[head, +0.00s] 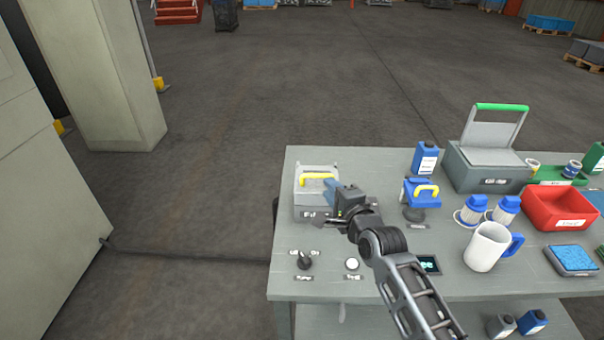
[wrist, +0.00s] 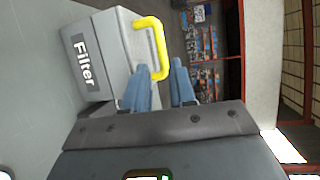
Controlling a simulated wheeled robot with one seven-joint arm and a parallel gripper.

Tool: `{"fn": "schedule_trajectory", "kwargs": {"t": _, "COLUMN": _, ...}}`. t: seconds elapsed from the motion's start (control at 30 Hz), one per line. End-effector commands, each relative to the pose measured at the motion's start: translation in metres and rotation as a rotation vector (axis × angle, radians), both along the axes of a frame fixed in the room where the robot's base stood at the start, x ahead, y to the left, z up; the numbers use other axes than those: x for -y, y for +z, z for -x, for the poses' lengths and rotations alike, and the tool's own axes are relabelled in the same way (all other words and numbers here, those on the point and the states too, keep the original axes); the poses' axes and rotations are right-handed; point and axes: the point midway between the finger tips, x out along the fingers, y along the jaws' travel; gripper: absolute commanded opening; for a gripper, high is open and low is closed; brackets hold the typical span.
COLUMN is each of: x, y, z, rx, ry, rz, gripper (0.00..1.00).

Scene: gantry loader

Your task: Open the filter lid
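The filter box (head: 304,201) is a light grey box on the left of the workbench, with a yellow handle (head: 317,177) on its lid. The lid looks closed. In the wrist view the box (wrist: 105,40) carries a dark "Filter" label, and its yellow handle (wrist: 155,40) curves down towards my fingertips. My gripper (head: 330,187) is at the right side of the box, close to the handle. Its two blue fingers (wrist: 161,75) are apart, with the handle's near end around the gap between them. I cannot tell whether they touch it.
In front of the box are a black knob (head: 305,261) and a white button (head: 352,264).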

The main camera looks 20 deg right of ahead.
Motion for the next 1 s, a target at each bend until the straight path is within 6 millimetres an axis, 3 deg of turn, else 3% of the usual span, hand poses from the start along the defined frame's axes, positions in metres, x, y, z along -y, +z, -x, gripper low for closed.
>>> {"fn": "schedule_trajectory", "kwargs": {"t": 0.17, "x": 0.001, "y": 0.000, "z": -0.012, "rx": -0.003, "ry": 0.001, "rz": -0.002, "gripper": 0.25}}
{"fn": "schedule_trajectory", "kwargs": {"t": 0.6, "x": -0.005, "y": -0.010, "z": -0.067, "rx": -0.002, "ry": 0.001, "rz": 0.000, "gripper": 0.25}}
{"fn": "schedule_trajectory", "kwargs": {"t": 1.0, "x": -0.005, "y": -0.013, "z": -0.078, "rx": -0.001, "ry": 0.000, "rz": -0.003, "gripper": 0.25}}
